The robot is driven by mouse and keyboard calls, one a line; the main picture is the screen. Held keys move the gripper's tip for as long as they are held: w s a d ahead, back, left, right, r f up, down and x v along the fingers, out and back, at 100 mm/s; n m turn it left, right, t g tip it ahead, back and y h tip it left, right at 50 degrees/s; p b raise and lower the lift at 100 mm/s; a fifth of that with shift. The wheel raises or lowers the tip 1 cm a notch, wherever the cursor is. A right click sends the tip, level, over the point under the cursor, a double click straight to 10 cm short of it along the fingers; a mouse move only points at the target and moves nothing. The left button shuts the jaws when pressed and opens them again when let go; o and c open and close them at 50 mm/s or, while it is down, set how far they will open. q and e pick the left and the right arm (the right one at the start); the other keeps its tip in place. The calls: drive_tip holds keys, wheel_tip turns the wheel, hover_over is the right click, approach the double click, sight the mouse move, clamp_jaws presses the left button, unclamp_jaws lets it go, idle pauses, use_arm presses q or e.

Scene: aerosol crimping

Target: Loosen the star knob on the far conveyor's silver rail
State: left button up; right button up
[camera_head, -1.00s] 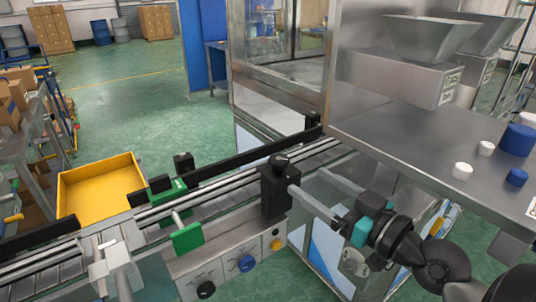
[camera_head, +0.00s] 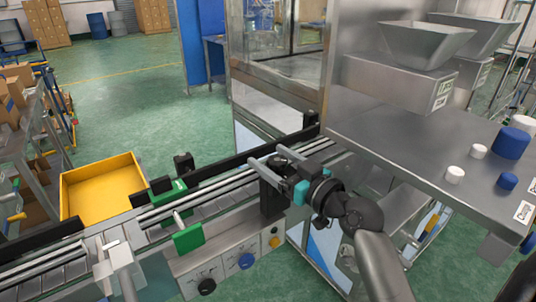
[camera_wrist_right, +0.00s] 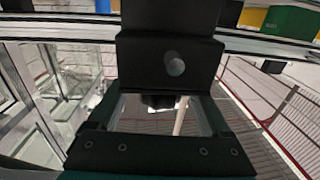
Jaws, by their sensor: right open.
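The black star knob (camera_head: 283,157) sits on top of a black clamp block (camera_head: 272,200) beside the far conveyor's silver rail (camera_head: 225,186). My right gripper (camera_head: 268,157) is open. Its two grey fingers reach left over the block in the head view, one on each side of the knob, partly hiding it. I cannot tell whether they touch it. In the right wrist view a dark block (camera_wrist_right: 170,50) with a grey round spot fills the upper middle. The knob cannot be made out clearly there. My left gripper is not in view.
Green clamps (camera_head: 188,237) stand along the conveyor, above a panel with a blue knob (camera_head: 246,261). A yellow bin (camera_head: 101,188) is behind the conveyor at left. A steel table (camera_head: 420,140) with white and blue caps and metal hoppers stands at right.

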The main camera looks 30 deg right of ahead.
drive_tip(key=shift+w+a, duration=0.15)
drive_tip(key=shift+w, duration=0.65)
drive_tip(key=shift+c, duration=0.4)
clamp_jaws()
